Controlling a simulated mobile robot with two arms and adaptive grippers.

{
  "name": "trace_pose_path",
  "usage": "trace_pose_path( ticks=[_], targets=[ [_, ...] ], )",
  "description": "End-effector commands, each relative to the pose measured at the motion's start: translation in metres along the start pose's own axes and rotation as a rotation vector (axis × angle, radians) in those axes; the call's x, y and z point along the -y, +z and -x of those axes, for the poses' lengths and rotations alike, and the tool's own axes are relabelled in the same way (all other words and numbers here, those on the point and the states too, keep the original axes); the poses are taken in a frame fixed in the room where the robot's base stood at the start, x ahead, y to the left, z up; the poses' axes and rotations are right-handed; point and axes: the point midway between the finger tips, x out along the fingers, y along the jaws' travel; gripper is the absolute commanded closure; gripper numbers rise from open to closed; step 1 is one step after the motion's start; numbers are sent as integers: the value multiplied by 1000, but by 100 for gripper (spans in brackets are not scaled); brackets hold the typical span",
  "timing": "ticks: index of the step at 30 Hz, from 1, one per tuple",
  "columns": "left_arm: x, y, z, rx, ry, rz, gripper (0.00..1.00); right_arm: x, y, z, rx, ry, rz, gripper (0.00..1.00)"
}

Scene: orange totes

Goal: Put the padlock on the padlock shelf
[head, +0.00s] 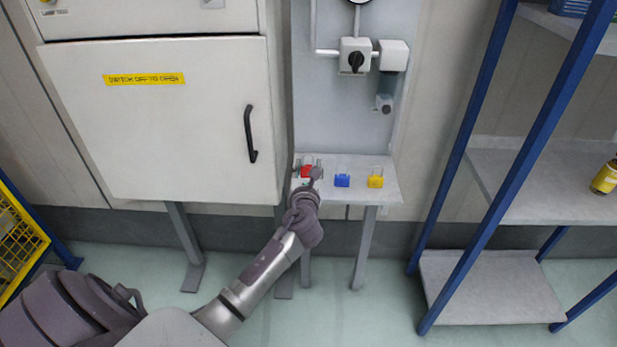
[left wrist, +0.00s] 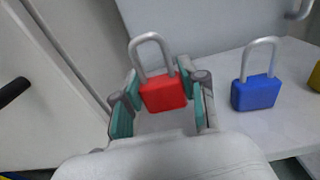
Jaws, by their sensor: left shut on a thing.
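A red padlock (left wrist: 163,93) with a grey shackle sits between the teal-padded fingers of my left gripper (left wrist: 163,100), which is shut on it. In the head view the red padlock (head: 306,171) is partly hidden by my left gripper (head: 308,178), at the left end of a small grey shelf (head: 358,192). I cannot tell whether the padlock touches the shelf. A blue padlock (head: 342,180) and a yellow padlock (head: 376,181) stand upright on the shelf to the right. The blue padlock (left wrist: 256,92) also shows in the left wrist view. My right gripper is not in view.
A white cabinet (head: 160,125) with a black handle (head: 250,134) stands left of the shelf. A grey panel (head: 340,110) with a rotary switch (head: 355,58) rises behind it. A blue-framed rack (head: 485,165) stands to the right, and a yellow mesh crate (head: 18,240) at far left.

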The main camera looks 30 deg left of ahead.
Motion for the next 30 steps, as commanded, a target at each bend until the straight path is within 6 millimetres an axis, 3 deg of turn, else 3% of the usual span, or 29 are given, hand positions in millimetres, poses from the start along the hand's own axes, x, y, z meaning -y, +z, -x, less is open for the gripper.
trace_pose_path(
  ticks=[1,4,17,18,21,22,30],
  targets=[
    [0,-13,0,-4,1,0,94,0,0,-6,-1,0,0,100],
    [0,-23,-1,-2,1,0,94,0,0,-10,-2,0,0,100],
    [0,-29,-1,-1,0,0,94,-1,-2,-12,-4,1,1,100],
    [0,-28,-1,-1,1,0,53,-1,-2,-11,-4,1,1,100],
    [0,-28,-1,-2,1,0,36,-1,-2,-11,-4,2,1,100],
    [0,-28,-1,-2,1,0,33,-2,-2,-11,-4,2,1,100],
    [0,-28,-1,-1,0,0,33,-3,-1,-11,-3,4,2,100]
  ],
)
